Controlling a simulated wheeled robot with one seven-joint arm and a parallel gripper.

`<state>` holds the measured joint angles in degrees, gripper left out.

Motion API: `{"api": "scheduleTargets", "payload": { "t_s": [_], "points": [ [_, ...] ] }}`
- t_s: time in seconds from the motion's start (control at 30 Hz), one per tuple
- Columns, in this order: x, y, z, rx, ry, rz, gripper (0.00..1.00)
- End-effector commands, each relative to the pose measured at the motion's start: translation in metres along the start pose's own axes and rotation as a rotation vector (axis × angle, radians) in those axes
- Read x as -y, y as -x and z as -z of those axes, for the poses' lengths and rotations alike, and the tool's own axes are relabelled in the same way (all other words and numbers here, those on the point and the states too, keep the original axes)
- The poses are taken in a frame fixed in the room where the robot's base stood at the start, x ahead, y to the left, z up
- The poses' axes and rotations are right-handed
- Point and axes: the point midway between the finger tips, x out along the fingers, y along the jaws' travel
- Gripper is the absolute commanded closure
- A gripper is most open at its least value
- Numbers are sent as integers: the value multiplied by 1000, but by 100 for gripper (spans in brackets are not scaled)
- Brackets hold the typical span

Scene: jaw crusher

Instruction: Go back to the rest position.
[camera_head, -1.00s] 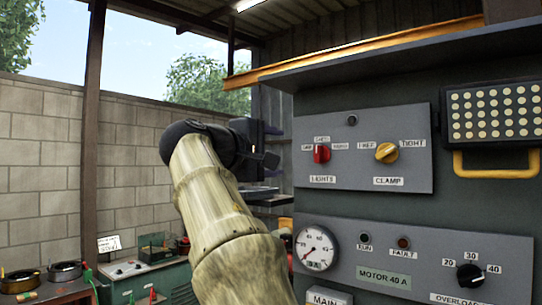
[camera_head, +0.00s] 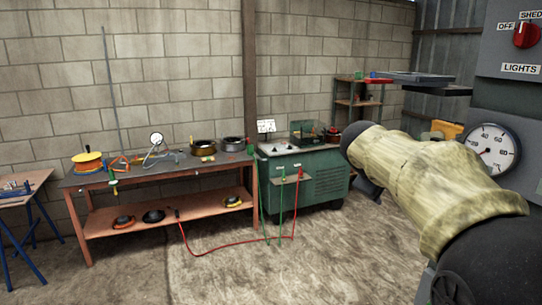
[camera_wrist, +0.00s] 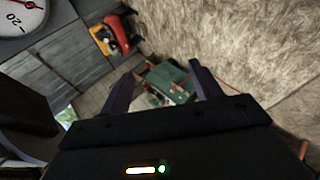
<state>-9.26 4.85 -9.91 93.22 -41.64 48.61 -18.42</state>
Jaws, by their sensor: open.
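My gripper (camera_wrist: 162,86) is open in the wrist view, with its two dark fingers spread apart and nothing held between them. Beyond the fingers, some way off, is the green cabinet (camera_wrist: 168,82). In the head view my arm comes in from the lower right and points left, away from the camera. My gripper is mostly hidden behind the arm there.
The grey control panel with a round gauge (camera_head: 492,150) and a red lights knob (camera_head: 525,35) stands close at right. A workbench (camera_head: 150,176) and the green cabinet (camera_head: 318,178) stand along the block wall. The concrete floor (camera_head: 210,275) before them is mostly clear.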

Motion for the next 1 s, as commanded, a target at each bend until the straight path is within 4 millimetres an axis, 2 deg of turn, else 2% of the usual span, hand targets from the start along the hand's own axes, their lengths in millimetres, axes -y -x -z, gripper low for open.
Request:
{"api": "scheduleTargets", "payload": {
  "t_s": [0.03, 0.23, 0.4, 0.6, 0.7, 0.8, 1.0],
  "points": [
    [28, -10, -5, -5, -25, 65, 36],
    [133, -33, -27, -9, -166, 301, 36],
    [218, -37, -57, 35, -322, 475, 36],
    [305, -27, -102, 136, -531, 629, 36],
    [336, -20, -122, 188, -619, 672, 36],
    [352, -16, -134, 220, -671, 692, 36],
    [356, -15, -137, 228, -687, 696, 36]
  ]
}}
